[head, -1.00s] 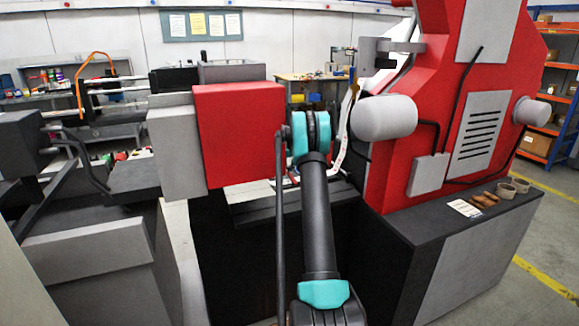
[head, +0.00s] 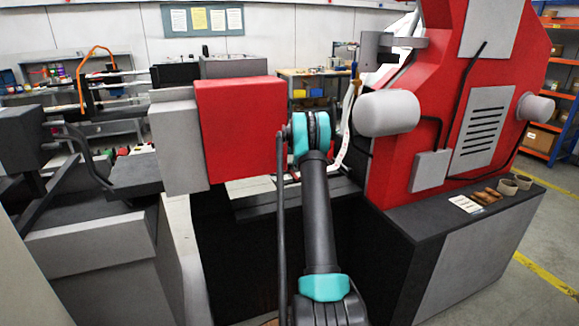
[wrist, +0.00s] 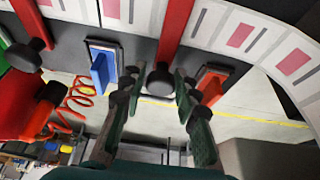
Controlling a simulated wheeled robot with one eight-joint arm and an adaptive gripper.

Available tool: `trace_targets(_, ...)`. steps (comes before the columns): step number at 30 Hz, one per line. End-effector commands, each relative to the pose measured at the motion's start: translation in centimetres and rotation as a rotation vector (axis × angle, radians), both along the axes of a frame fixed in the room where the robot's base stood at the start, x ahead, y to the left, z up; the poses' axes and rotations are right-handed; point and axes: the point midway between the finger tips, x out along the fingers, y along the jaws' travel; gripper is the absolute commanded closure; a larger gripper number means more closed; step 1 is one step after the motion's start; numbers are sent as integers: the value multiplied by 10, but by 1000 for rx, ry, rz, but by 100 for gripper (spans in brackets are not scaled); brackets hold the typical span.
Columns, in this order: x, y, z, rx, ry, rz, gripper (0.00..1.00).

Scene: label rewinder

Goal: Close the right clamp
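In the wrist view, a red lever (wrist: 176,30) with a round black knob (wrist: 160,79) comes down from the top middle, across a white strip with pink labels (wrist: 238,36). I take it to be the right clamp. My gripper (wrist: 156,84) is open, its two dark green fingers on either side of the knob. I cannot tell if they touch it. A second red lever (wrist: 28,22) with a black knob is at the upper left. In the head view my gripper and both levers are hidden behind the machine and my arm.
In the wrist view, a blue block (wrist: 99,70) is left of the fingers and an orange-red block (wrist: 210,86) is close by on the right. A red coiled cord (wrist: 72,102) hangs at left. In the head view a red box (head: 240,125) stands beside my arm.

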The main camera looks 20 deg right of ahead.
Motion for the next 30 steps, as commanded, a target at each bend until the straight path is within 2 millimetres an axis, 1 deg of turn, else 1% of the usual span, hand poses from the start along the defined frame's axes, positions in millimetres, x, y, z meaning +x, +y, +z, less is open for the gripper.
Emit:
trace_targets(1,0,0,0,0,0,0,60)
trace_targets(2,0,0,0,0,0,0,57)
trace_targets(3,0,0,0,0,0,0,56)
trace_targets(11,-1,0,1,0,0,0,56)
trace_targets(14,-3,0,7,0,0,0,56)
trace_targets(17,-7,0,19,0,0,0,56)
trace_targets(24,-26,-1,64,0,0,-1,56)
trace_targets(30,-39,-2,95,0,0,-1,56)
